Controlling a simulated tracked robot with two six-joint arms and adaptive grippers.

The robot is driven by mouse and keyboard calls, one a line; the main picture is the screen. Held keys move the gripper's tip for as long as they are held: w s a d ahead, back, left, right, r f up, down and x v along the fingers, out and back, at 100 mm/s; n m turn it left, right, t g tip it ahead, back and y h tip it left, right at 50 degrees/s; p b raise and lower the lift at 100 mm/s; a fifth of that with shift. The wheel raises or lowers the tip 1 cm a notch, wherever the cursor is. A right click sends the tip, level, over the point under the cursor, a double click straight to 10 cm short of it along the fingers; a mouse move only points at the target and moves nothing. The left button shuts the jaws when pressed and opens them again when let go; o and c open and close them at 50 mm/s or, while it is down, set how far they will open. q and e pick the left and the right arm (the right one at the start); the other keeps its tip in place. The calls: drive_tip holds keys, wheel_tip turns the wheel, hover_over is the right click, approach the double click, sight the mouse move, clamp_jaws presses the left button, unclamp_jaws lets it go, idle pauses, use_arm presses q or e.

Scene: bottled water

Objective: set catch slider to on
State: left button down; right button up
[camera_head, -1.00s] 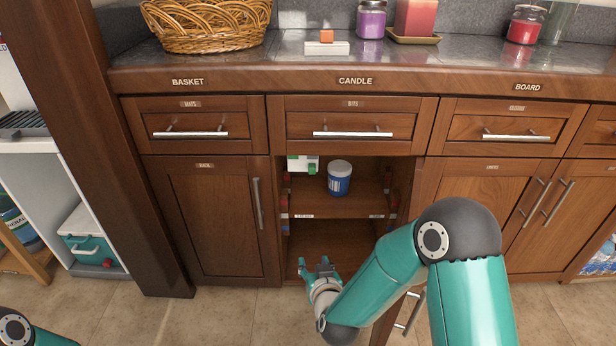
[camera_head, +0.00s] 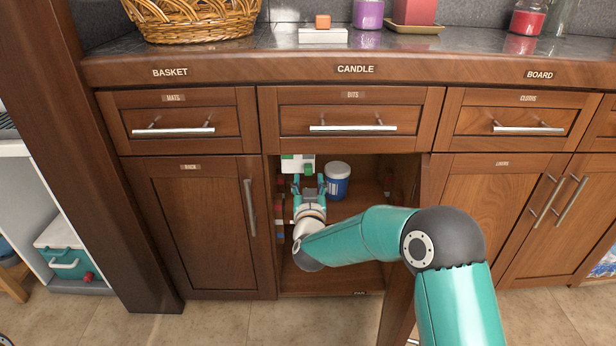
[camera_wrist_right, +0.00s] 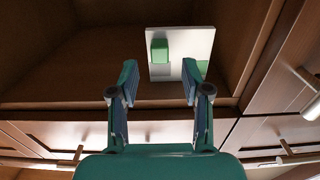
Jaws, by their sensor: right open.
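A white plate (camera_head: 290,164) with a green sliding block (camera_head: 308,168) is at the top of the open cabinet under the CANDLE label. The wrist view shows the plate (camera_wrist_right: 178,72) with the green block (camera_wrist_right: 160,50) near its left side and a green patch (camera_wrist_right: 203,67) at its right edge. I cannot read any on or off marking. My right gripper (camera_head: 309,186) is inside the cabinet opening, just below the plate. Its fingers (camera_wrist_right: 160,80) are open with nothing between them, apparently apart from the block. My left gripper is out of view.
A blue tub with a white lid (camera_head: 337,182) stands on the cabinet shelf, close right of my gripper. The cabinet's side walls and open door (camera_head: 400,300) bound the space. A white base with an orange block (camera_head: 323,36) sits on the counter above.

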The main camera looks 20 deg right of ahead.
sight(308, 172)
drive_tip(key=shift+b+x, duration=0.35)
drive_tip(key=shift+x, duration=1.95)
clamp_jaws()
